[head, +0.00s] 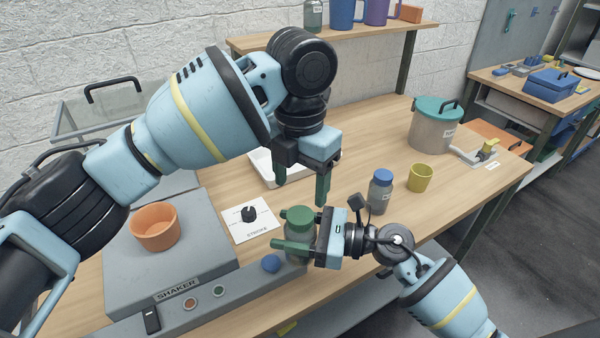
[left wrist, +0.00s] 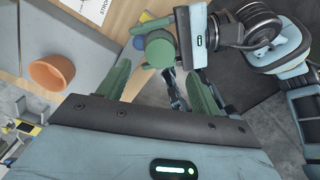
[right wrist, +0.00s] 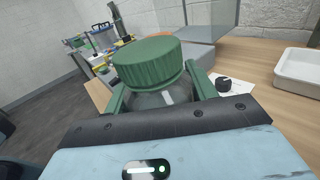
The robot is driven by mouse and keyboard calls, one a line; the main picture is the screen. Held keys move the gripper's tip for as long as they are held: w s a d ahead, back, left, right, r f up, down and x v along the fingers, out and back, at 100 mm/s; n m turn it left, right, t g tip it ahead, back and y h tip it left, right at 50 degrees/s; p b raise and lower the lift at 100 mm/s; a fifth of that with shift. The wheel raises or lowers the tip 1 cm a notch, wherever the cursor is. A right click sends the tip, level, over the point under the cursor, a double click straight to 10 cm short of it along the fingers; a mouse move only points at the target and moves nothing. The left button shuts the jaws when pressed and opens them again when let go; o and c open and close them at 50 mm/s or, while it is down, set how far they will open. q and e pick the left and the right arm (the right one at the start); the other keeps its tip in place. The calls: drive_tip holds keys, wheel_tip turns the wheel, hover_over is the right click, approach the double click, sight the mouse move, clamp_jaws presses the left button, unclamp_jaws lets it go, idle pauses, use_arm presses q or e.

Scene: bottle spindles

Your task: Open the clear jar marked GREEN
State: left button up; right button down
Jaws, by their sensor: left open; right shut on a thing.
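A clear jar (head: 297,250) with a ribbed green lid (head: 298,215) is upright near the front of the table. The lid is on the jar. My right gripper (head: 293,246) is shut on the jar's body from the right, below the lid. The right wrist view shows its fingers on both sides of the clear body (right wrist: 165,98), under the green lid (right wrist: 150,62). My left gripper (head: 302,192) is open, pointing down above the lid and apart from it. In the left wrist view the lid (left wrist: 159,48) shows between its fingers. No GREEN marking is readable.
A blue-lidded jar (head: 380,192) and a yellow cup (head: 420,178) stand to the right. A grey shaker (head: 165,265) with an orange bowl (head: 155,226) is at left. A white tray (head: 262,172) and a card with a black knob (head: 249,214) lie behind.

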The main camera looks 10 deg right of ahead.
sight(300, 214)
use_arm(q)
drive_tip(key=shift+f, duration=3.35)
